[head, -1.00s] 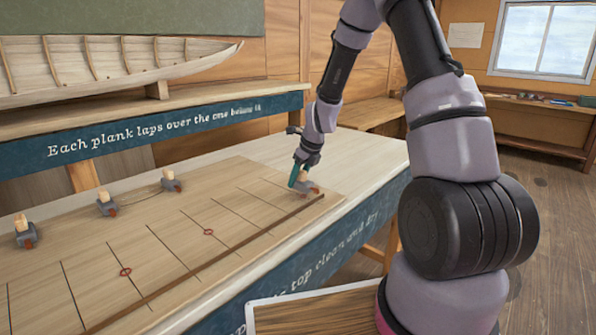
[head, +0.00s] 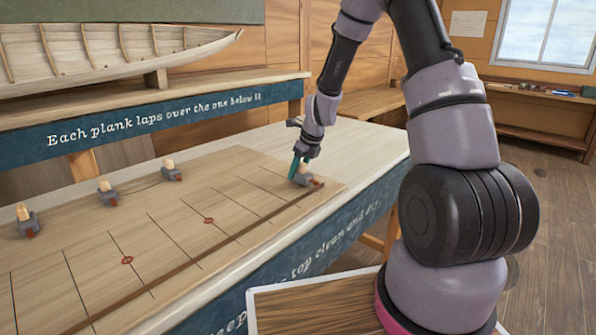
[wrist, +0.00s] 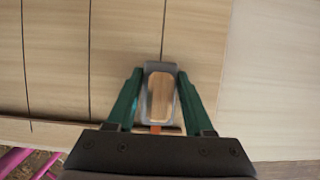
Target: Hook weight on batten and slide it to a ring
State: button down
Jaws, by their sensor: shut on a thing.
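My gripper (head: 300,168) is shut on a grey weight (head: 304,181) with a pale wooden knob at the right end of the board. In the wrist view the weight (wrist: 150,70) sits between the green fingers (wrist: 160,100), its wooden top facing the camera and a reddish tip at its near side. The thin brown batten (head: 205,258) runs along the front of the board. The weight's tip is at or near the batten's right end; I cannot tell if it is hooked. Two red rings are drawn on the board lines, one nearer (head: 127,260) and one farther (head: 208,220).
Three other weights stand along the back of the board, at left (head: 27,221), middle (head: 107,193) and right (head: 172,170). A thin line lies near the right two. A boat hull model (head: 100,45) rests on the shelf behind. The board's middle is clear.

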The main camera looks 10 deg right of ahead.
jog(key=shift+f, duration=0.5)
dwell(0.8)
jog(key=shift+w+a, duration=0.75)
jog(key=shift+w, duration=0.3)
jog(key=shift+w+a, duration=0.7)
jog(key=shift+w, duration=0.3)
jog(key=shift+f, duration=0.1)
jog(key=shift+c, duration=1)
grip_release()
jog(key=shift+s, duration=0.1)
